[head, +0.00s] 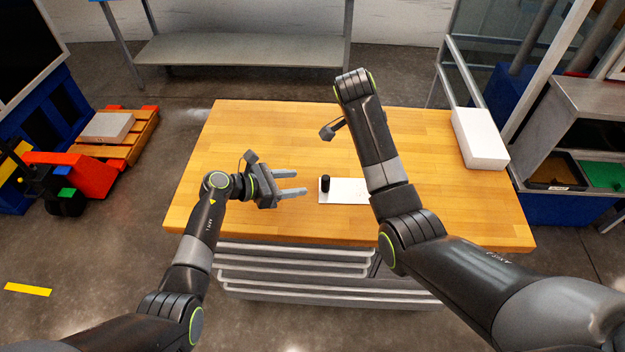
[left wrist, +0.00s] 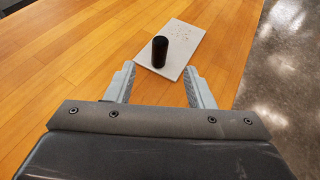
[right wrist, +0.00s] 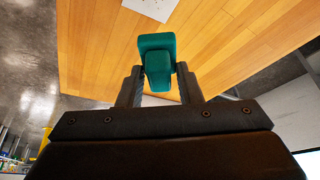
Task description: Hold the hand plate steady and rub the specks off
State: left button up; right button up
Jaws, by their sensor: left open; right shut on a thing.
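The hand plate (head: 352,191) is a flat white plate lying on the wooden table, with an upright black cylindrical handle (head: 325,184) at its left end. In the left wrist view the plate (left wrist: 200,42) shows small dark specks beyond the handle (left wrist: 160,52). My left gripper (head: 304,182) is open and empty, with its fingers pointing at the handle from the left, a little apart from it. My right gripper (right wrist: 160,72) is shut on a teal block (right wrist: 156,45), held away from the plate. The right arm hides that gripper and part of the plate in the head view.
The wooden table (head: 270,130) is mostly clear around the plate. A white box (head: 480,138) stands at its right edge. A grey shelf unit (head: 575,130) is beyond the table on the right, and an orange pallet (head: 130,140) is on the floor at left.

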aim_at(322, 180)
pick_arm(q)
jog(key=shift+x, duration=4.55)
jog(key=shift+f, duration=0.1)
grip_shut()
jog(key=shift+c, duration=0.6)
grip_release()
jog(key=c, duration=0.8)
